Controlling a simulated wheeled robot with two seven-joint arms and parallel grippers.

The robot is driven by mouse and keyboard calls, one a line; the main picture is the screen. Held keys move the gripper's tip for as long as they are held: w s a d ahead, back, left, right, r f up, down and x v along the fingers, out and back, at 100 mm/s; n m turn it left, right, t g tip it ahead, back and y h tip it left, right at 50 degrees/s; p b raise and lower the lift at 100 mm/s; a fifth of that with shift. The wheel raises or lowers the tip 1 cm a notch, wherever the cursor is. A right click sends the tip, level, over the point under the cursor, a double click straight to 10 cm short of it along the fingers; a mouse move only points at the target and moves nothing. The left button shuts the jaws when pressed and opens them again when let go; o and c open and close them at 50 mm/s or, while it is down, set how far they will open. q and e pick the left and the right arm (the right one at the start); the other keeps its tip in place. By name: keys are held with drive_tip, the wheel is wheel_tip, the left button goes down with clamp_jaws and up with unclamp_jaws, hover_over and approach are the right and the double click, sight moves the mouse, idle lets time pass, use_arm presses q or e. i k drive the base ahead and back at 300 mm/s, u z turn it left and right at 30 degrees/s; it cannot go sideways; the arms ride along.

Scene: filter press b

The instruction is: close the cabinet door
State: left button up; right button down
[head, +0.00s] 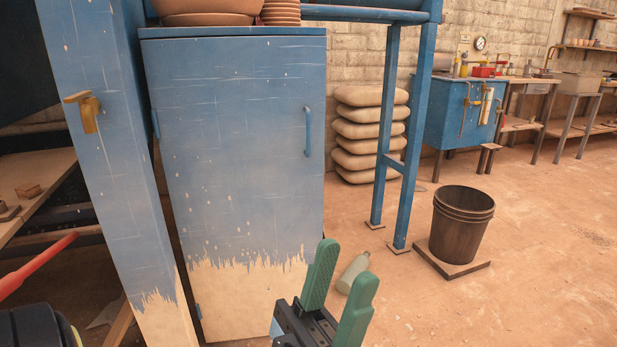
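The cabinet (232,33) is tall and blue, with bare cream patches low down. Its door (235,150) faces me, with hinges on the left edge and a blue bar handle (307,131) near the right edge. The door looks flush under the cabinet top; I cannot tell whether a small gap remains at its right edge.
A blue post (110,140) with a brass hook stands left of the cabinet. Clay pots (208,12) sit on top. A bottle (353,272) lies on the floor beyond my gripper. A blue frame (417,140), stacked sacks (369,133) and a bucket (460,225) stand right; floor there is open.

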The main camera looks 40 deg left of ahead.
sight(238, 122)
drive_tip(key=u, duration=0.95)
drive_tip(key=i, duration=0.95)
drive_tip(key=u, duration=1)
